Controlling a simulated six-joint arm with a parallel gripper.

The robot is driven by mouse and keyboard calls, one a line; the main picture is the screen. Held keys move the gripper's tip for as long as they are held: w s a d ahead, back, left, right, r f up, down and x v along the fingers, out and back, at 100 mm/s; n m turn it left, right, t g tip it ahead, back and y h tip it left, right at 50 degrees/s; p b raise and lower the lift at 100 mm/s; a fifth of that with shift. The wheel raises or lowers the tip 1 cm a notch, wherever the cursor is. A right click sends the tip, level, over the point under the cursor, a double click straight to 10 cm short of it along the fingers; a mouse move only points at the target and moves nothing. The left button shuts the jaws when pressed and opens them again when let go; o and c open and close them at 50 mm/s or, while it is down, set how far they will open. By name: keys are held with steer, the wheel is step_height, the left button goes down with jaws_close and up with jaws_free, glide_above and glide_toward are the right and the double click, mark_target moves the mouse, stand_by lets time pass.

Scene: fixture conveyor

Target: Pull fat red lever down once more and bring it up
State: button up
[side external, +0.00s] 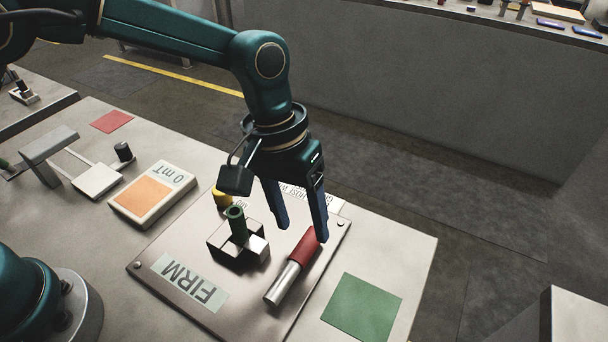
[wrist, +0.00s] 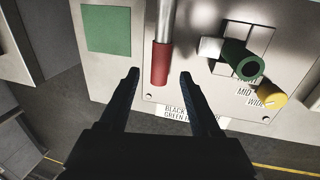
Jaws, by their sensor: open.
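The fat red lever (side external: 305,248) is a silver rod with a thick red grip, on the right side of a metal plate (side external: 185,263). In the wrist view its red grip (wrist: 160,64) shows at the top middle, with the silver rod running up out of frame. My gripper (side external: 305,232) is open, with its blue fingers pointing down close to the red grip. In the wrist view the fingertips (wrist: 158,72) stand apart on either side of the grip's end. I cannot tell whether a finger touches it.
A green square (side external: 362,306) marks clear table at the right.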

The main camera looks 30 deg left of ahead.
mark_target(306, 240)
steer(key=shift+d+f, duration=0.2)
steer(key=shift+f, duration=0.8)
steer(key=shift+d+f, duration=0.15)
steer(key=shift+f, duration=0.85)
jaws_close()
